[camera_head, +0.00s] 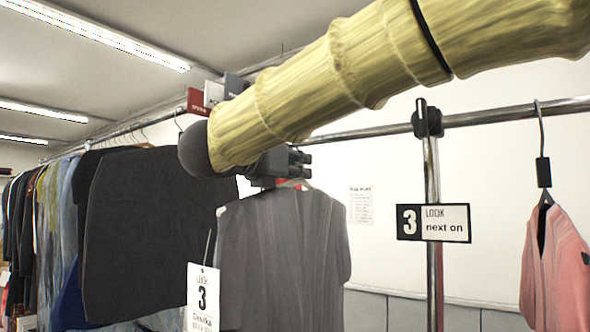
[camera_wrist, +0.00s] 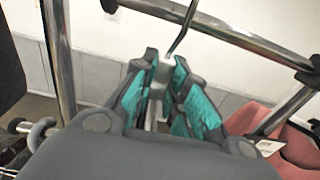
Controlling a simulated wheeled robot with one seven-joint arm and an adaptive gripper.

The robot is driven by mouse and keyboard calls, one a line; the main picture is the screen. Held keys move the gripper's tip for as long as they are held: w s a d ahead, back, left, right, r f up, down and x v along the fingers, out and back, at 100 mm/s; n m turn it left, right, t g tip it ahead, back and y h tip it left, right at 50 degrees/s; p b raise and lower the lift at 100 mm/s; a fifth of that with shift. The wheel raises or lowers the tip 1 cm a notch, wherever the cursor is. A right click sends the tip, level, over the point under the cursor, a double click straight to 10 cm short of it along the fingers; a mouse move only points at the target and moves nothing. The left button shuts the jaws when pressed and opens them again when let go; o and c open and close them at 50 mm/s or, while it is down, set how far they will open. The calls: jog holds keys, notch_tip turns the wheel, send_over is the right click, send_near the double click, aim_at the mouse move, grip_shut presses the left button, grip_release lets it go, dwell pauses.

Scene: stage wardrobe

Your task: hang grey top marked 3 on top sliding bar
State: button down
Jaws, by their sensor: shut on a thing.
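The grey top (camera_head: 283,255) hangs below my gripper (camera_head: 290,168) in the head view, with a white tag marked 3 (camera_head: 203,297) at its left side. In the wrist view, the teal-padded fingers of my gripper (camera_wrist: 163,85) are shut on the neck of its hanger. The thin hanger hook (camera_wrist: 183,28) rises above the fingers and overlaps the chrome bar (camera_wrist: 235,37); I cannot tell whether they touch. In the head view, the chrome bar (camera_head: 500,116) runs to the right from behind my arm. My arm hides the hook there.
A pink jacket (camera_head: 560,262) hangs at the bar's right. A "3 LOOK next on" sign (camera_head: 433,222) is on the upright post (camera_head: 435,285). A rail of dark and blue clothes (camera_head: 135,230) fills the left, close to the grey top. The bar between post and jacket is free.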

aim_at(308, 184)
jog(key=shift+b+x, duration=0.85)
jog(key=shift+x, duration=1.2)
jog(key=shift+d+b, duration=0.1)
jog(key=shift+b, duration=0.5)
jog(key=shift+f+b, duration=1.75)
jog(key=shift+b, duration=0.45)
jog(key=c, duration=1.3)
grip_release()
jog(key=shift+c, duration=0.2)
jog(key=v, duration=1.2)
jog(key=shift+r, duration=0.1)
